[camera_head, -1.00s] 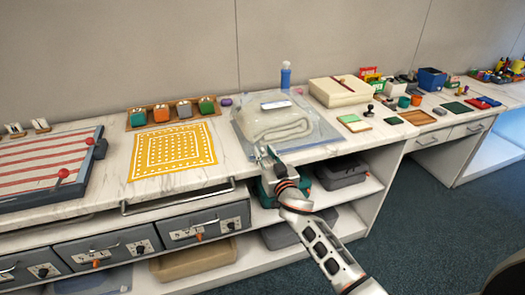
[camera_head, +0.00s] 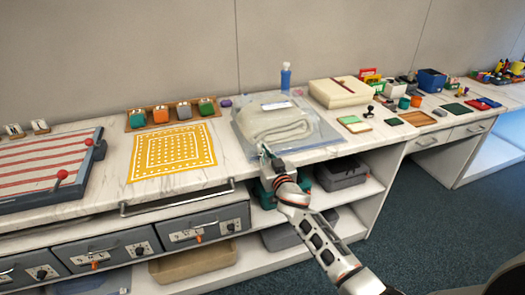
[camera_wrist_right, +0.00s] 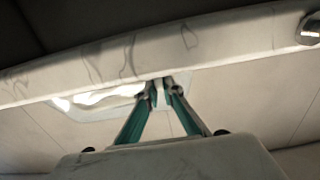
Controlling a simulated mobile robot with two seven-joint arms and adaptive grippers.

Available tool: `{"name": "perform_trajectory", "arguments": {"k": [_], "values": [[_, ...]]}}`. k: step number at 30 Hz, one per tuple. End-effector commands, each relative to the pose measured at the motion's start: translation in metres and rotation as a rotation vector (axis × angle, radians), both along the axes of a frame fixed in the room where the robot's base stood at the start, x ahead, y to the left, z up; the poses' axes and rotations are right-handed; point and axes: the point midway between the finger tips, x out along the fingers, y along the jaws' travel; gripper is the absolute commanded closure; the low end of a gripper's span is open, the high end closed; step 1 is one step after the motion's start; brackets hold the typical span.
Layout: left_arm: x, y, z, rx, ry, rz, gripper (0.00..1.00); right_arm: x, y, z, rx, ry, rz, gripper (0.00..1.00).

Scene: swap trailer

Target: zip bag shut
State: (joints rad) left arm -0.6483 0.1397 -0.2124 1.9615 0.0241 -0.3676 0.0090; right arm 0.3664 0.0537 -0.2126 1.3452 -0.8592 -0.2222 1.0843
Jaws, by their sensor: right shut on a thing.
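The clear zip bag (camera_head: 314,141) lies flat on the white counter, with a folded pale towel (camera_head: 277,127) inside and a white label on top. My right gripper (camera_head: 265,150) is at the bag's front left edge. In the right wrist view my right gripper's (camera_wrist_right: 161,92) teal fingers come together on a small pale piece at the bag's edge; I cannot tell whether it is the zip slider or the bag's rim. The bag (camera_wrist_right: 85,112) also shows there, partly hidden behind the fingers. The zip line is too small to make out. My left gripper is out of view.
A blue bottle (camera_head: 286,78) stands behind the bag, and a cream box (camera_head: 340,92) is to its right. A yellow patterned mat (camera_head: 172,152) lies to its left. A metal rail (camera_head: 178,197) runs along the counter front, above drawers and shelves with bins.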

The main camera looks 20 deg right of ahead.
Motion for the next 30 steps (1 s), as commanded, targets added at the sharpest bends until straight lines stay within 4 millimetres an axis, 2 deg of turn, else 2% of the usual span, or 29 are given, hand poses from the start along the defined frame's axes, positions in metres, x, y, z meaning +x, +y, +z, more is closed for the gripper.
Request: {"name": "perform_trajectory", "arguments": {"k": [5, 8, 15, 21, 27, 30], "values": [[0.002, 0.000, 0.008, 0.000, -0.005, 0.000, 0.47, 0.001, -0.027, 0.002, -0.002, 0.000, -0.004, 1.00], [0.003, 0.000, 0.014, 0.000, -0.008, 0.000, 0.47, 0.002, -0.052, 0.003, -0.003, 0.000, -0.006, 1.00], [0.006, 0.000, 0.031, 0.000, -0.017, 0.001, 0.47, 0.004, -0.134, 0.004, -0.006, 0.001, -0.007, 1.00], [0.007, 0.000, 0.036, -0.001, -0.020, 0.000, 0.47, 0.006, -0.202, 0.002, -0.007, 0.000, -0.006, 1.00], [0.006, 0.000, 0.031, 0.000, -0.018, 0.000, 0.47, 0.008, -0.257, 0.001, -0.006, -0.001, -0.006, 1.00], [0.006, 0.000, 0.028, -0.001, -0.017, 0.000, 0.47, 0.008, -0.277, 0.000, -0.005, 0.000, -0.005, 1.00]]}}
